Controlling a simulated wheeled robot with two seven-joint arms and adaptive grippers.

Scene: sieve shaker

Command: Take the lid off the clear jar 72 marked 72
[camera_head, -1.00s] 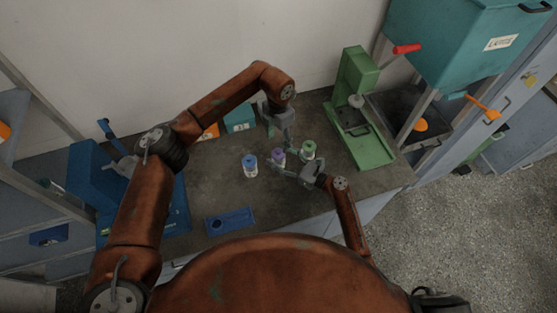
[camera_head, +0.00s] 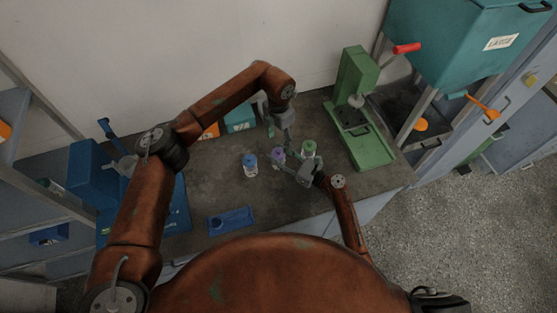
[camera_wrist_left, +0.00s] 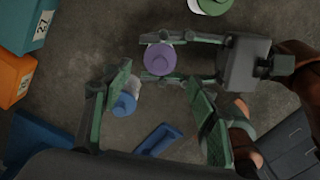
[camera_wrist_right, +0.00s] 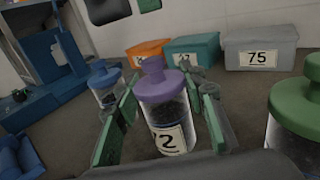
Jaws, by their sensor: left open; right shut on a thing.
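The clear jar with the purple lid (camera_wrist_right: 162,85) stands upright on the bench. In the right wrist view its label (camera_wrist_right: 168,138) shows a 2, and the first digit is not clear. My right gripper (camera_head: 279,163) is shut on this jar, one finger on each side of its body. My left gripper (camera_head: 284,138) is open and empty, pointing down above the jar. In the left wrist view the purple lid (camera_wrist_left: 160,58) shows between and beyond its open fingers, apart from them. The lid sits on the jar.
A blue-lidded jar (camera_head: 250,166) stands left of the held jar, and a green-lidded jar (camera_head: 309,149) stands close on its right. A green press (camera_head: 356,115) is at the right. Bins, one marked 75 (camera_wrist_right: 260,50), line the back. A blue tray (camera_head: 231,221) lies in front.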

